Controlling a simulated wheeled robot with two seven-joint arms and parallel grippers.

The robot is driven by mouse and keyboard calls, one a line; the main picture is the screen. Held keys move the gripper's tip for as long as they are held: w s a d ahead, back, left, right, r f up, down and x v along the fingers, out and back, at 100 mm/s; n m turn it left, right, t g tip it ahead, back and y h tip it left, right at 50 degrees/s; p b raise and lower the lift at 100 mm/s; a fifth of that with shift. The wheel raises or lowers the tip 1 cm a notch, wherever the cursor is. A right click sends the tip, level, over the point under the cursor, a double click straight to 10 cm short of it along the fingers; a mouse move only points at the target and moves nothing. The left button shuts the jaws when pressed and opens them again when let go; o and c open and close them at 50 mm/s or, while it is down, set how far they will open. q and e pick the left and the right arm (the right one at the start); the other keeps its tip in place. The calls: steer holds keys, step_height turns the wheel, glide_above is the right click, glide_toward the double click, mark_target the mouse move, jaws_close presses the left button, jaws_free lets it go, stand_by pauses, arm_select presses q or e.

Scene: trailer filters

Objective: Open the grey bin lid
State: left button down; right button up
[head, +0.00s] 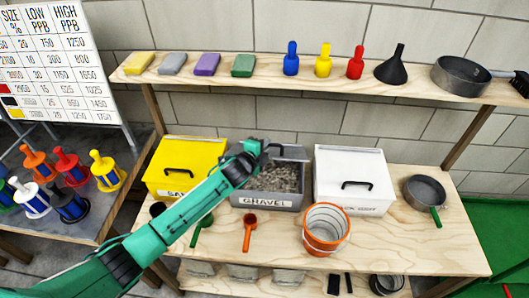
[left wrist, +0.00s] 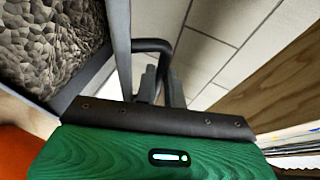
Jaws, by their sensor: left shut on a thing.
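The grey bin (head: 265,200), labelled GRAVEL, stands in the middle of the bench. Its lid (head: 290,152) is raised at the back, and grey gravel (head: 268,177) shows inside. In the left wrist view the lid (left wrist: 119,45) is seen nearly edge-on beside the gravel (left wrist: 45,40). My left gripper (head: 262,148) is at the raised lid, over the bin's back left part. In the left wrist view its fingers (left wrist: 160,85) are shut on the black lid handle (left wrist: 152,45). My arm hides part of the bin's left side. My right gripper is not in view.
A yellow bin (head: 185,160) and a white bin (head: 350,165), both closed, flank the grey bin. An orange-rimmed bucket (head: 326,230), an orange scoop (head: 249,230) and a green scoop (head: 202,232) are in front. A loaded shelf (head: 215,87) runs above and behind.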

arm_select(q)
steer(key=shift+w+r, duration=0.3)
steer(key=c, duration=1.5)
jaws_free()
steer(key=shift+s+a, duration=0.2)
steer(key=shift+s, duration=0.25)
steer(key=shift+b+v, duration=1.85)
steer(key=shift+v, duration=4.6)
